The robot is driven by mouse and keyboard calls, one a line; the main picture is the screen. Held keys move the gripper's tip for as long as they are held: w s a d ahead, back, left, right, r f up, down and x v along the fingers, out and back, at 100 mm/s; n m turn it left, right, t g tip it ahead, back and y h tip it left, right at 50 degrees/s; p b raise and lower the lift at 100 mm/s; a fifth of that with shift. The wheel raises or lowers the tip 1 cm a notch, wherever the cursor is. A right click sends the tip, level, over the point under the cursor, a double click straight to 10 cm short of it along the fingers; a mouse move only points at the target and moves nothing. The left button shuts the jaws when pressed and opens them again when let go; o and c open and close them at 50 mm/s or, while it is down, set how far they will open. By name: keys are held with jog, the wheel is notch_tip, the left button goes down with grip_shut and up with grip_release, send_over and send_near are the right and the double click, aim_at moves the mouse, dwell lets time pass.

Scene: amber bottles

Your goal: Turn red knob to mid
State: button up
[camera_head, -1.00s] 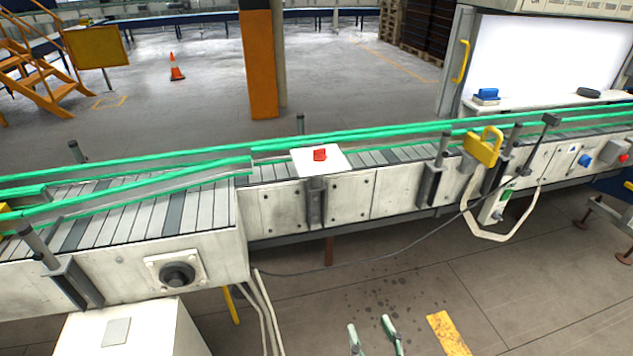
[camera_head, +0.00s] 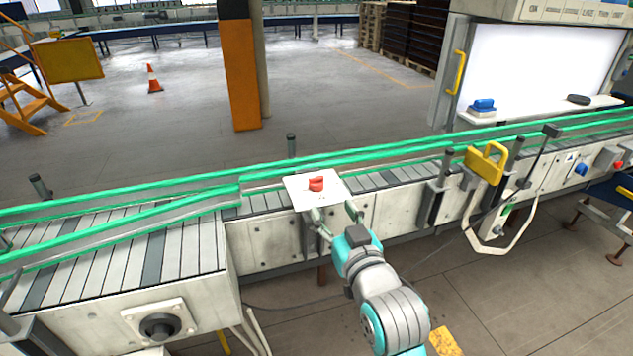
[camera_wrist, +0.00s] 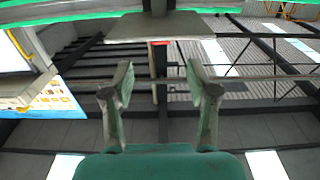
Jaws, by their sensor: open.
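The red knob (camera_head: 316,184) sits on a white square plate (camera_head: 328,196) at the near side of the conveyor in the head view. In the wrist view the plate (camera_wrist: 176,26) shows at the top, with a small red strip of the knob (camera_wrist: 160,43) at its lower edge. My gripper (camera_head: 335,212) is open and empty, its fingers at the plate's near edge, apart from the knob. In the wrist view my gripper's fingers (camera_wrist: 159,85) stand wide apart, with the red strip above the gap between them. The knob's pointing direction is too small to tell.
Green rails (camera_head: 400,158) run along the conveyor behind the plate. A yellow handle (camera_head: 485,163) and a grey post (camera_head: 436,186) stand to the right. A black knob (camera_head: 160,326) is on the conveyor's front at lower left. The floor in front is mostly clear.

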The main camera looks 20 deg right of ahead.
aim_at(319, 186)
jog(key=w, duration=1)
grip_shut()
